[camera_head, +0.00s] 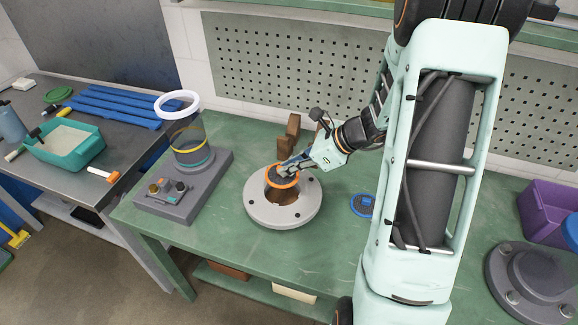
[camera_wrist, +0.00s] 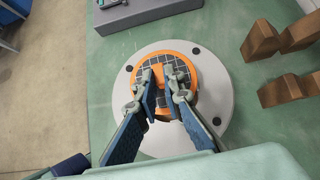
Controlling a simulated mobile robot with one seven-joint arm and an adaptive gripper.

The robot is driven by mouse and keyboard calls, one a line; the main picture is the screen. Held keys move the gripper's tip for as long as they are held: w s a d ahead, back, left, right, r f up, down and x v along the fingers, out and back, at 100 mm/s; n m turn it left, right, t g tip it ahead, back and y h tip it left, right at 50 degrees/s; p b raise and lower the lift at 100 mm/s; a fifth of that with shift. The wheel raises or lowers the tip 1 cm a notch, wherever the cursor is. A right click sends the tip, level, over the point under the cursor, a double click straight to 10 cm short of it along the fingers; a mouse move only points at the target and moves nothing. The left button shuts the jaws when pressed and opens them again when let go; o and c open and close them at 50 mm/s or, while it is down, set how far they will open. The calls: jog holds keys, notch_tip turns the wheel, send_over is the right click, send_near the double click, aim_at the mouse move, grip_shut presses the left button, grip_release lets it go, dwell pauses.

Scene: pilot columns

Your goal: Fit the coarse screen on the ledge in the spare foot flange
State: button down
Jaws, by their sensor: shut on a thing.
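The coarse screen (camera_head: 283,184) is a round disc with an orange rim and a dark grid. My gripper (camera_head: 287,170) is shut on its orange middle grip. In the wrist view the fingers (camera_wrist: 163,92) pinch that grip, and the screen (camera_wrist: 188,62) covers the middle of the flange. The spare foot flange (camera_head: 265,213) is a pale grey ring with bolt holes, lying on the green bench; it also shows in the wrist view (camera_wrist: 218,80). In the head view the screen is over the back of the opening, with brown bore visible in front. Contact with the ledge is hidden.
A blue-rimmed screen (camera_head: 361,206) lies right of the flange. A grey base (camera_head: 190,200) with a clear column stands at left. Brown wooden blocks (camera_head: 293,133) stand behind. A dark flange (camera_head: 530,285) and purple bin (camera_head: 548,212) are at right.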

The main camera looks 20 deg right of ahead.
aim_at(295, 177)
jog(key=shift+f+b, duration=1.95)
jog(key=shift+f, duration=0.6)
jog(key=shift+f+b, duration=2.45)
jog(key=shift+f, duration=0.25)
jog(key=c, duration=2)
grip_release()
jog(key=shift+r, duration=0.1)
jog(key=shift+o, duration=0.2)
jog(key=v, duration=1.2)
